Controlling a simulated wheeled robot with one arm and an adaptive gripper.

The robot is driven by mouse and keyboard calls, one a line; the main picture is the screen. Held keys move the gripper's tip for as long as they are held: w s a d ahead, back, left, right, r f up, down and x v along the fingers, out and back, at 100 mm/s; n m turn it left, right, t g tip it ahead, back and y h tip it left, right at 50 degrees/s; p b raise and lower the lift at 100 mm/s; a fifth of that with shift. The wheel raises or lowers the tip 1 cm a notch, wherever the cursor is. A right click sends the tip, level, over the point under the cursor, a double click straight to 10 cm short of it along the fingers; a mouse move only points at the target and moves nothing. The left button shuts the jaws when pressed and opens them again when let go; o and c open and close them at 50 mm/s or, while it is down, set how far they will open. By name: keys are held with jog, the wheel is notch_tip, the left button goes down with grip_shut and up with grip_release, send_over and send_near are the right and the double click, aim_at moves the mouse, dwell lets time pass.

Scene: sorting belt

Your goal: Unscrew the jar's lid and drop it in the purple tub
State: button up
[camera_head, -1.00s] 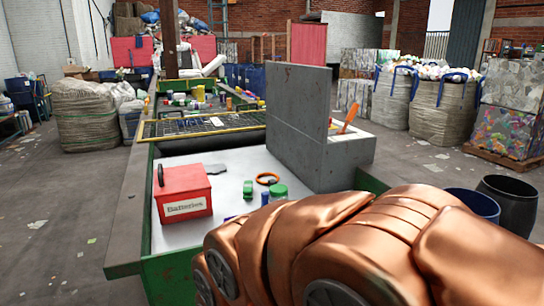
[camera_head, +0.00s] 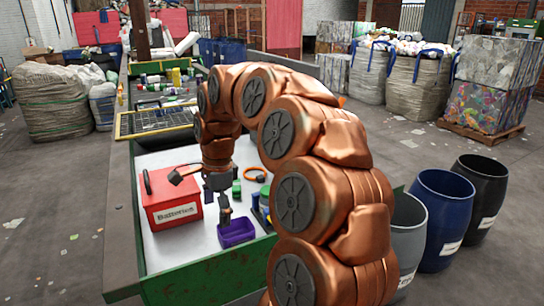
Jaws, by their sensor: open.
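The purple tub (camera_head: 237,234) sits on the white work surface near its front edge. My gripper (camera_head: 225,218) points down just above the tub's back left side; its jaws are open, and I see nothing held in them. The fingers are small and dark here, so whether they touch the tub I cannot tell. A green-topped thing (camera_head: 265,191), likely the jar with its lid, stands to the right of the gripper, partly hidden by my arm.
A red batteries box (camera_head: 171,198) stands close on the left. A small green item (camera_head: 236,187), an orange ring (camera_head: 256,174) and a blue item (camera_head: 256,203) lie near the gripper. Barrels (camera_head: 444,205) stand on the floor at right.

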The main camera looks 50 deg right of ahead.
jog(key=d+m+p, duration=0.1)
jog(key=d+m, duration=0.3)
jog(key=d, duration=0.3)
jog(key=w+d+r+m+p, duration=0.1)
jog(key=d+m, duration=0.4)
jog(key=d, duration=0.2)
jog(key=w+d+r+m+h+p, duration=0.1)
jog(key=d+m, duration=0.4)
jog(key=d, duration=0.2)
jog(key=shift+w+d+r+t+p, duration=0.2)
jog(key=shift+d+r+t+p, duration=0.05)
jog(key=shift+t+p, duration=0.15)
jog(key=shift+d+m, duration=0.2)
jog(key=shift+m, duration=0.2)
jog(key=shift+f, duration=0.3)
jog(key=shift+w+f+p, duration=0.25)
jog(key=shift+f+p, duration=0.35)
jog(key=shift+f, duration=1.2)
jog(key=shift+w+f+p, duration=0.2)
jog(key=shift+f+p, duration=0.35)
jog(key=shift+f, duration=1.25)
jog(key=shift+c, duration=0.2)
jog(key=shift+a, duration=0.1)
jog(key=c, duration=1.2)
